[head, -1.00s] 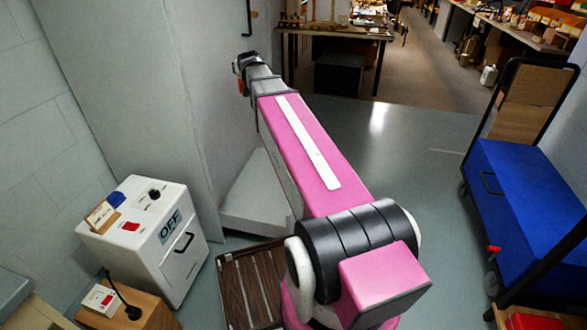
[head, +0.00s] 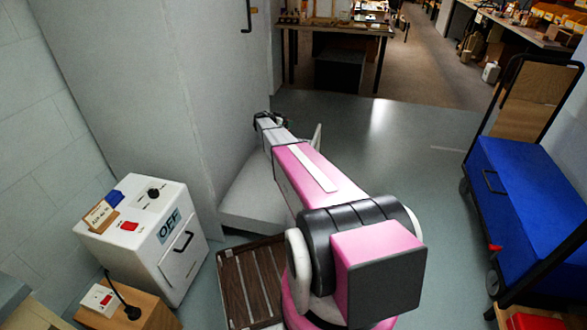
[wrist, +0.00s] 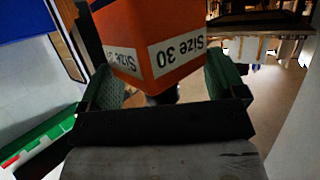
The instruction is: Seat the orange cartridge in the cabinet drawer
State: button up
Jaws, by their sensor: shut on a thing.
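The orange cartridge (wrist: 155,45) shows in the wrist view, with white labels reading "Size 30". My gripper (wrist: 163,88) is shut on it, with a green pad on each side. In the head view my gripper (head: 268,121) is at the far end of the pink arm, and I cannot make out the cartridge there. A white cabinet (head: 148,228) with an "OFF" label and a black handle on its front stands at the lower left, apart from my gripper. The handled front (head: 184,240) looks shut.
A tall grey cabinet or wall panel (head: 160,90) with a black handle stands behind, left of the arm. A brown slatted pallet (head: 250,285) lies on the floor. A blue trolley (head: 525,195) stands at the right. A workbench (head: 330,28) is at the back. The floor between is clear.

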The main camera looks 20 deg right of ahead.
jog(key=w+d+f+m+g, duration=0.1)
jog(key=d+f, duration=0.2)
jog(key=f, duration=0.9)
jog(key=w+d+f+m+g+h, duration=0.1)
jog(key=d+f+m+g, duration=0.1)
jog(key=f, duration=1.1)
jog(key=shift+d, duration=0.7)
jog(key=o, duration=1)
jog(key=shift+f, duration=0.15)
jog(key=shift+c, duration=0.2)
jog(key=shift+o, duration=0.7)
